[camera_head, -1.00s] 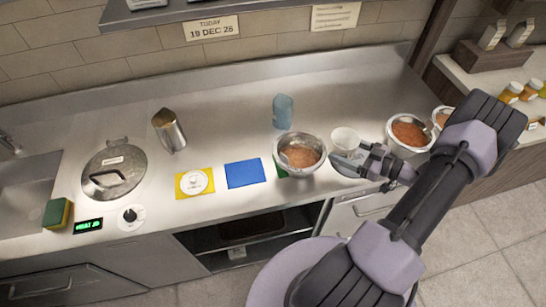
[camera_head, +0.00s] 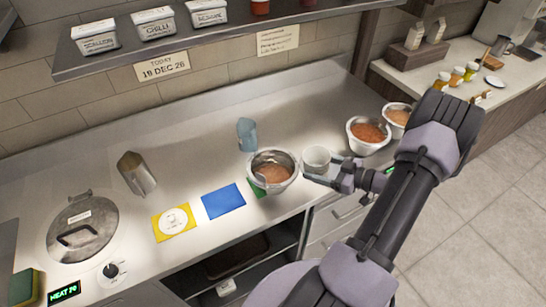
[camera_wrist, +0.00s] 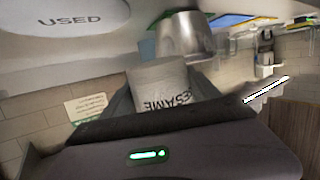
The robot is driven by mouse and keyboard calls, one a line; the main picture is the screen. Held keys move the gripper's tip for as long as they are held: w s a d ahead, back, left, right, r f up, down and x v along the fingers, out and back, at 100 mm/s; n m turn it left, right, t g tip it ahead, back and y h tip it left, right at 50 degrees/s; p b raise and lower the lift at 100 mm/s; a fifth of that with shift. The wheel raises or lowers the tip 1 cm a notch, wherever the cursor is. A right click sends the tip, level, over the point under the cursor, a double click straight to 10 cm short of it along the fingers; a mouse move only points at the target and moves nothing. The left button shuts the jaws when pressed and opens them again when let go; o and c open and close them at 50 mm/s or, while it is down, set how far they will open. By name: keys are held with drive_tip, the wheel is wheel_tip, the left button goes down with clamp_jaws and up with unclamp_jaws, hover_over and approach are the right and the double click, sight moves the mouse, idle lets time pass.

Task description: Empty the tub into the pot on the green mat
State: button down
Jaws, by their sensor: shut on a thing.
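My gripper (camera_head: 325,172) is shut on a white tub (camera_head: 316,158). The wrist view shows the tub (camera_wrist: 160,82) between the fingers, with the word SESAME on its side. In the head view the tub looks upright; its contents are not clear, nor is any gap between it and the counter. A metal vessel also shows behind the tub in the wrist view (camera_wrist: 185,38).
Blue mat (camera_head: 223,201) and yellow mat (camera_head: 161,231) lie left of the pot. Two bowls of sauce, the nearer one (camera_head: 353,142) and one beyond, stand to the right. A shelf (camera_head: 100,62) with labelled tubs hangs above.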

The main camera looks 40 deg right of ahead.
sight(304, 155)
drive_tip(key=shift+w+a+r+n+g+h+p, duration=0.45)
drive_tip(key=shift+w+r+g+h, duration=0.2)
drive_tip(key=shift+g, duration=0.35)
drive_tip(key=shift+w+a+r+n+g+h+p, duration=0.15)
drive_tip(key=shift+r+g+p, duration=0.1)
drive_tip(key=shift+r, duration=0.25)
drive_tip(key=shift+w+a+r+g+h+p, duration=0.1)
drive_tip(key=shift+a+r+g+p, duration=0.1)
drive_tip(key=shift+r, duration=0.25)
drive_tip(key=shift+w+a+r+n+g+h+p, duration=0.15)
drive_tip(key=shift+r+g+p, duration=0.1)
drive_tip(key=shift+r, duration=0.25)
drive_tip(key=shift+w+a+r+g+h+b, duration=0.3)
drive_tip(key=shift+w+a+g+h+b, duration=0.25)
drive_tip(key=shift+g, duration=0.25)
drive_tip(key=shift+f+n+g+h+b, duration=0.35)
drive_tip(key=shift+g+b, duration=0.15)
drive_tip(key=shift+b, duration=0.25)
drive_tip(key=shift+r+g+h, duration=0.25)
drive_tip(key=shift+r+g, duration=0.15)
drive_tip(key=shift+r, duration=0.1)
drive_tip(key=shift+d+r+p, duration=0.1)
drive_tip(key=shift+r+p, duration=0.05)
drive_tip(key=shift+p, duration=0.15)
drive_tip(key=shift+r+g+h, duration=0.3)
drive_tip(key=shift+g+h, duration=0.1)
drive_tip(key=shift+g, duration=0.2)
drive_tip(key=shift+w+n+p, duration=0.1)
drive_tip(key=shift+n+p, duration=0.2)
drive_tip(key=shift+p, duration=0.05)
